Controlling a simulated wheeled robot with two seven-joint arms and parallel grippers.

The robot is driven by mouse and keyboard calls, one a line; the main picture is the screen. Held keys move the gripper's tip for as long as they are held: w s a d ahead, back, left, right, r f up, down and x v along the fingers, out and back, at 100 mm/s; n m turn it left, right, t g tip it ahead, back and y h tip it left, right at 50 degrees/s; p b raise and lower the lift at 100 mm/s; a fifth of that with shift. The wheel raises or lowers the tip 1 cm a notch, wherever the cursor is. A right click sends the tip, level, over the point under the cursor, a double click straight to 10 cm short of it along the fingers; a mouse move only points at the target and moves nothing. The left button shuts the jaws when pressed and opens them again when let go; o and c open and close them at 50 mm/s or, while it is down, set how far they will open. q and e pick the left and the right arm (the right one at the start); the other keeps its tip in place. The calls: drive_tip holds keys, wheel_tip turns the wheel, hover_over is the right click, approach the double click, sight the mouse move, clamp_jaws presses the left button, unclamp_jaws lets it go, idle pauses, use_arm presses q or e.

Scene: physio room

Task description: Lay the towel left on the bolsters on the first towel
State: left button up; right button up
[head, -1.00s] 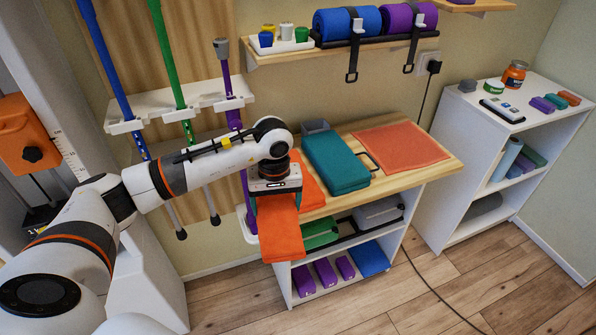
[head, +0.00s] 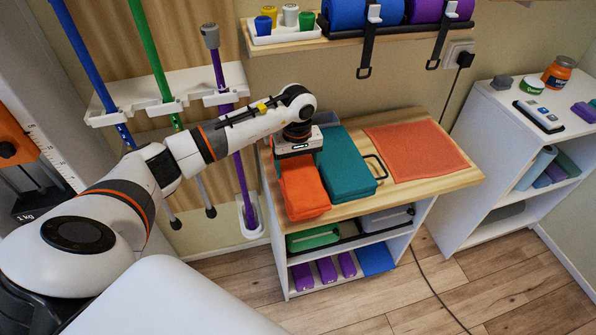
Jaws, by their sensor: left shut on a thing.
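My left gripper (head: 297,152) is shut at the back end of a folded orange towel (head: 303,188). The towel extends forward from the gripper over the left part of the wooden tabletop (head: 365,208). I cannot tell whether it touches what is under it, or whether another orange towel lies beneath. A thick teal block (head: 348,166), perhaps a bolster, lies close to the right of the orange towel. My right gripper is out of view.
A flat orange-red cloth (head: 415,150) lies at the table's right, past a dark handle (head: 377,167). A grey bin (head: 325,119) stands behind the gripper. Coloured poles, including a purple one (head: 238,150), stand left. A wall shelf (head: 283,38) hangs above. A white cabinet (head: 500,125) stands right.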

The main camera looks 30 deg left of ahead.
sight(298, 174)
use_arm(q)
wheel_tip(298, 174, down, 3)
drive_tip(key=shift+w+f+p, duration=0.15)
drive_tip(key=shift+f+p, duration=0.05)
drive_tip(key=shift+p, duration=0.1)
drive_tip(key=shift+f, duration=0.3)
drive_tip(key=o, duration=0.7)
drive_tip(key=shift+o, duration=1.2)
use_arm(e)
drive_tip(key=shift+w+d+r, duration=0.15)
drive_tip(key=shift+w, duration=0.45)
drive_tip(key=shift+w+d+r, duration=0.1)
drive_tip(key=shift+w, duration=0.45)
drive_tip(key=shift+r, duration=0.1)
use_arm(q)
wheel_tip(298, 174, up, 12)
drive_tip(key=shift+r+b, duration=0.15)
drive_tip(key=shift+b, duration=1.1)
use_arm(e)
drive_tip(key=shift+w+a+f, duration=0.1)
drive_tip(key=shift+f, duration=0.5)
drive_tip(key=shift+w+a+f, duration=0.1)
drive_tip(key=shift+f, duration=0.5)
